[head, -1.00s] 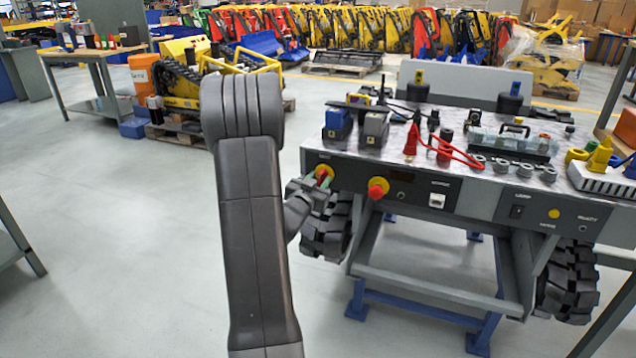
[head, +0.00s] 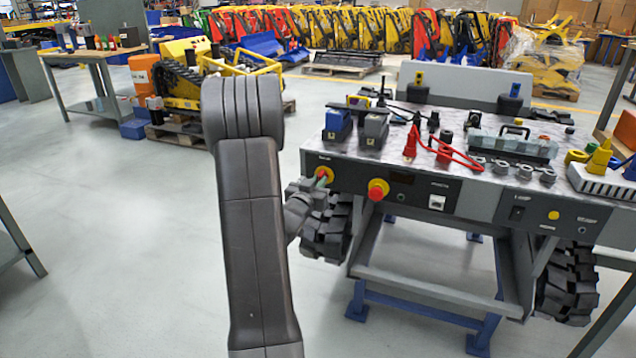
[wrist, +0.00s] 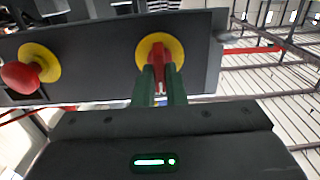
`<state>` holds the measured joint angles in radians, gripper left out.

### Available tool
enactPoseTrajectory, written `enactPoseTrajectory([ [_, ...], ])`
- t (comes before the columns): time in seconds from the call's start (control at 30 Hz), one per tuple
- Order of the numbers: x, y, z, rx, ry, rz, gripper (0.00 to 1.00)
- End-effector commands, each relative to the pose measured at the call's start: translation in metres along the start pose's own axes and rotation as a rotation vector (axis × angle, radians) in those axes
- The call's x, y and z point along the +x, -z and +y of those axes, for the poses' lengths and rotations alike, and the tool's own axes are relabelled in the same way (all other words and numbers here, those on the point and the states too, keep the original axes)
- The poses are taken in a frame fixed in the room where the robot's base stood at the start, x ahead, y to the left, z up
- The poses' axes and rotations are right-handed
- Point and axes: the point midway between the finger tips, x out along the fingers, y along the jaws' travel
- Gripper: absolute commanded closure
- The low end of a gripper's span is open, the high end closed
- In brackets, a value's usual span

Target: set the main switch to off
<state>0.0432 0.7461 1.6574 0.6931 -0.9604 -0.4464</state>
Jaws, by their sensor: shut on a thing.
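The main switch is a red handle on a round yellow plate (head: 331,172) at the left end of the bench's dark front panel. My gripper (head: 320,183) is at the switch, partly hidden behind my own arm in the head view. In the wrist view, the green fingers of my gripper (wrist: 160,82) are closed on the red handle of the main switch (wrist: 158,54), with the yellow plate just behind. The handle lines up with the fingers there. The switch's markings are too small to read.
A red mushroom button (head: 377,189) on yellow sits right of the switch; it also shows in the wrist view (wrist: 20,76). The bench top (head: 395,160) carries battery blocks, red cables and a clear box. A black tyre (head: 328,235) is below the switch. Floor at left is clear.

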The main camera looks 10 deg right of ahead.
Motion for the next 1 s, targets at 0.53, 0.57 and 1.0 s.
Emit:
enactPoseTrajectory([
  [0.53, 0.000, 0.000, 0.000, 0.002, 0.000, -0.001, 0.67],
  [0.57, 0.000, 0.000, 0.000, 0.002, 0.000, -0.001, 0.67],
  [1.0, -0.066, 0.001, -0.001, 0.001, 0.004, -0.002, 0.67],
])
